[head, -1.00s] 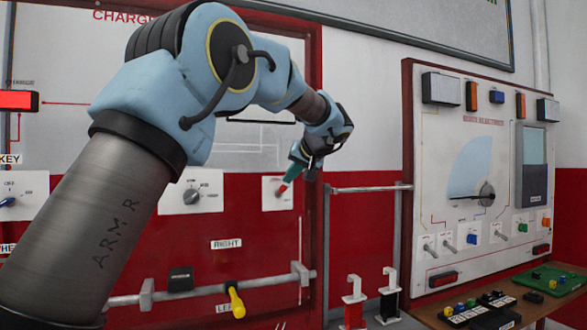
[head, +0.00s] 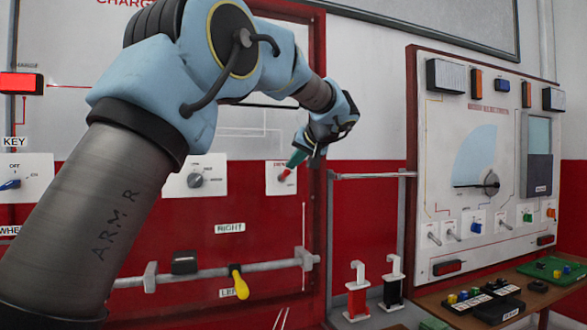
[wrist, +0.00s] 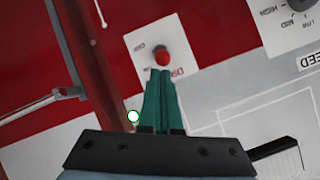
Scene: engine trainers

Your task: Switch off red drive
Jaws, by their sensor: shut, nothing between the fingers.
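A small switch with a red tip (head: 284,175) stands on a white plate (head: 274,188) at the right edge of the charger panel. It also shows in the wrist view as a round red knob (wrist: 162,57) on its white plate, with red lettering partly hidden by my fingers. My gripper (head: 291,168) has green fingers, shut and empty, pointing at the switch. In the wrist view the fingertips (wrist: 160,71) lie just below the red knob and seem very near it or touching; I cannot tell which. The switch's base is partly hidden.
A rotary knob (head: 195,180) is left of the switch. A grey rail (head: 210,272) with a yellow handle (head: 238,284) runs below. A second board (head: 485,200) with switches stands at the right, above a wooden bench (head: 445,305).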

